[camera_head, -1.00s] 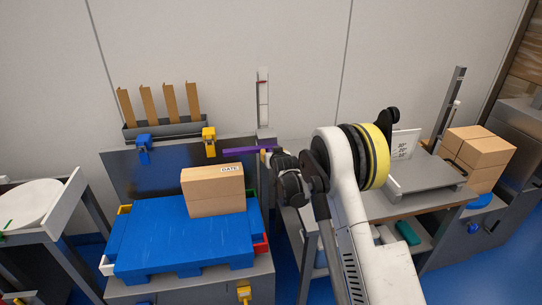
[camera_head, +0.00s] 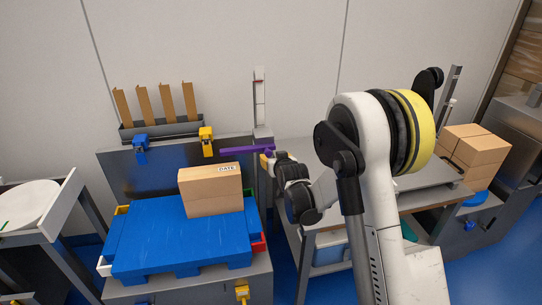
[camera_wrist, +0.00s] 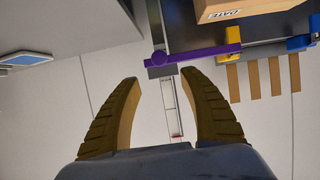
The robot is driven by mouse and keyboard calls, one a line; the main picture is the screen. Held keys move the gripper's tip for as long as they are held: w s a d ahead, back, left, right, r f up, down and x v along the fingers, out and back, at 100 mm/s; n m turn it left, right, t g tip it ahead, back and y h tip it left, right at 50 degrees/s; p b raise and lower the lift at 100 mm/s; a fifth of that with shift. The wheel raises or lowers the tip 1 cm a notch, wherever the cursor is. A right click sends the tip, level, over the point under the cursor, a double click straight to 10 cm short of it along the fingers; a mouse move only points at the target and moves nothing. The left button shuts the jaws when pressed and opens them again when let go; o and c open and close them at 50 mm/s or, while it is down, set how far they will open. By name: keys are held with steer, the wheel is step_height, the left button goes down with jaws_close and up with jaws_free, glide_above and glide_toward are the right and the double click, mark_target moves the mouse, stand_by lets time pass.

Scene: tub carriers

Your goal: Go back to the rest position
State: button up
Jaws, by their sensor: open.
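My gripper (camera_wrist: 163,112) is open and empty in the wrist view, its two ridged fingers apart with the pale wall and a grey post behind them. In the head view my arm reaches in from the lower right, its wrist beside the purple bar (camera_head: 245,151); the fingers are hard to make out there. The purple bar also shows in the wrist view (camera_wrist: 205,52), beyond the fingers. A cardboard box labelled DATE (camera_head: 211,190) stands upright on the blue pallet-like tub (camera_head: 150,235), left of my gripper. Its edge shows in the wrist view (camera_wrist: 235,9).
A grey bench (camera_head: 300,240) stands right of the blue tub, partly behind my arm. Stacked cartons (camera_head: 470,155) are at the right. A rack of brown dividers (camera_head: 160,128) and blue and yellow clips stand behind the box. A white round plate (camera_head: 30,205) is at the left.

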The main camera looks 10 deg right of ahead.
steer(key=shift+s+r, duration=0.15)
steer(key=shift+s, duration=0.3)
steer(key=s+r+g, duration=0.2)
steer(key=s+r, duration=0.4)
steer(key=s, duration=0.3)
steer(key=s+r+g, duration=0.1)
steer(key=s+r, duration=0.5)
steer(key=s, duration=0.3)
steer(key=s+f+g, duration=0.2)
steer(key=s+g, duration=0.1)
steer(key=s, duration=2.2)
steer(key=shift+f+g, duration=0.15)
steer(key=shift+g, duration=0.15)
